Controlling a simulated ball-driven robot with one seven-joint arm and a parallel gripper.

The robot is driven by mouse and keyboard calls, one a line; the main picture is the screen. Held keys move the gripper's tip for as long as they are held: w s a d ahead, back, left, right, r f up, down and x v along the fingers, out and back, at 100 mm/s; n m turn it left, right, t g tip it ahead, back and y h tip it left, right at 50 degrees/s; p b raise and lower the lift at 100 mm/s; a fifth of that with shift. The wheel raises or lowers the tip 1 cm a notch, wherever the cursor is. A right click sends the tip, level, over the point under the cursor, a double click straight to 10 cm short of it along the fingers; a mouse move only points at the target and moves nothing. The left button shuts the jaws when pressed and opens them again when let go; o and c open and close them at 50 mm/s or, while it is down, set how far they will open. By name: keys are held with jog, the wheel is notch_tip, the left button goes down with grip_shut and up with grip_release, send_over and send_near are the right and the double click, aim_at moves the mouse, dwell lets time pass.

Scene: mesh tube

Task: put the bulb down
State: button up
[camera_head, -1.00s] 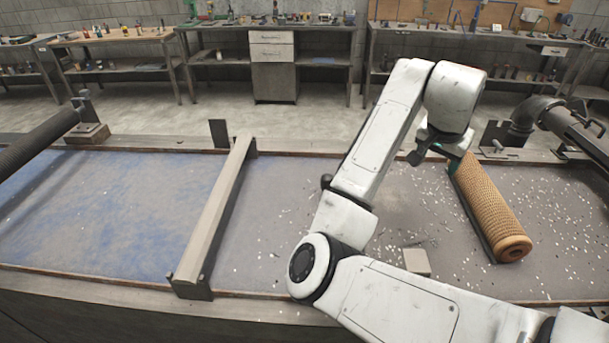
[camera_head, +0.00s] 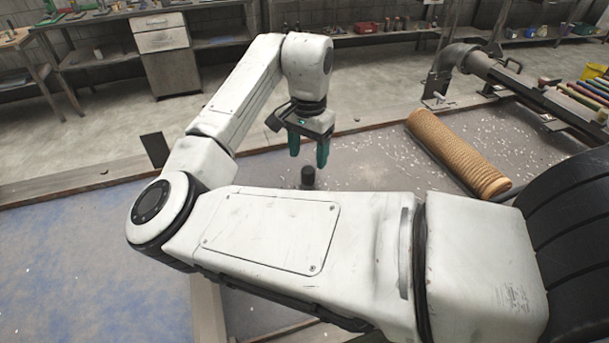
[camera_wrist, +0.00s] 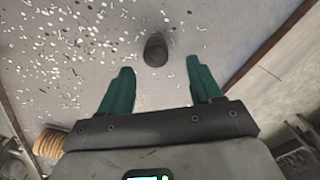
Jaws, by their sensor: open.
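A small dark, rounded object (camera_head: 308,177) stands on the grey, chip-strewn table just beyond my forearm. It may be the bulb, but I cannot tell for sure. In the wrist view the same dark object (camera_wrist: 156,49) lies just ahead of the fingertips, centred between them and apart from both. My gripper (camera_head: 308,160) points down over it with its two green fingers spread. In the wrist view the gripper (camera_wrist: 159,66) is open, with nothing between the fingers.
A tan mesh tube (camera_head: 457,152) lies on the table to the right, clear of my gripper. A grey pipe assembly (camera_head: 515,80) stands behind it. White chips are scattered over the table. The table's far edge (camera_head: 80,192) runs behind my gripper. My arm hides much of the near table.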

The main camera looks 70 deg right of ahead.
aim_at(309, 166)
jog(key=shift+s+a+f+p, duration=0.15)
jog(key=shift+f+p, duration=0.1)
jog(key=shift+f, duration=1.3)
jog(key=shift+s+a+f+p, duration=0.1)
jog(key=shift+f+p, duration=0.1)
jog(key=shift+f, duration=1.35)
grip_shut()
jog(key=shift+r, duration=0.1)
